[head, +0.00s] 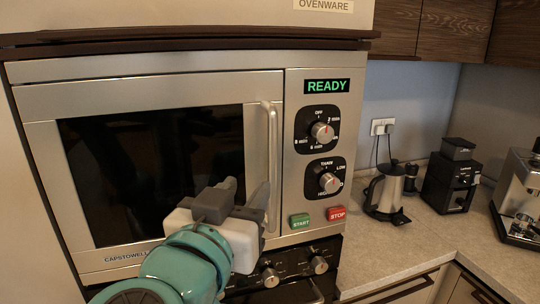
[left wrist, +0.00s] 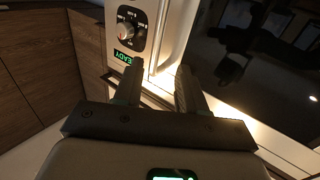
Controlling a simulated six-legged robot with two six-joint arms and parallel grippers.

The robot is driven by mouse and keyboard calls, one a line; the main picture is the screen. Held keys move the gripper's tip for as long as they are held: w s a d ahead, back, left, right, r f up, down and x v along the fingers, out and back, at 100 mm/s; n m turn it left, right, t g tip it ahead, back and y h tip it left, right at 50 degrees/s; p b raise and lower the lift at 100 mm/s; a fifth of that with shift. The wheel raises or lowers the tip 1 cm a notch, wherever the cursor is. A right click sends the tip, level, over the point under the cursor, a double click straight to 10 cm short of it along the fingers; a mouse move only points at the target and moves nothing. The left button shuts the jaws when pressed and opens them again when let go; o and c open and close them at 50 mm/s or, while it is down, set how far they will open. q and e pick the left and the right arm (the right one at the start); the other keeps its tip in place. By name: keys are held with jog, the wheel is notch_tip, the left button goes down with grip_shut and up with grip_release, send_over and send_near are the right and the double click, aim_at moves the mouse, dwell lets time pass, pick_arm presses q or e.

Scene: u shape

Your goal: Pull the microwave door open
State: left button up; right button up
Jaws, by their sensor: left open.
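The microwave (head: 160,72) is built into a cabinet, and its door (head: 85,228) looks closed. The door has a dark window and a vertical metal bar handle (head: 272,140) along its right edge. I cannot tell whether a finger touches the handle. My right gripper is not in view.
A control panel with two knobs (head: 322,131), a green START button (head: 300,221) and a red STOP button (head: 337,214) is right of the handle. An oven panel (head: 320,264) is below. A kettle (head: 384,192), grinder (head: 450,180) and coffee machine (head: 520,190) stand on the counter (head: 440,240).

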aim_at(272, 158)
pick_arm(q)
jog(key=x, duration=1.3)
jog(key=shift+w+d+f, duration=0.15)
jog(key=shift+w+d, duration=0.1)
jog(key=shift+w, duration=0.05)
jog(key=shift+s+a, duration=0.15)
jog(key=shift+s, duration=0.05)
jog(key=shift+w, duration=0.4)
jog(key=c, duration=0.5)
grip_shut()
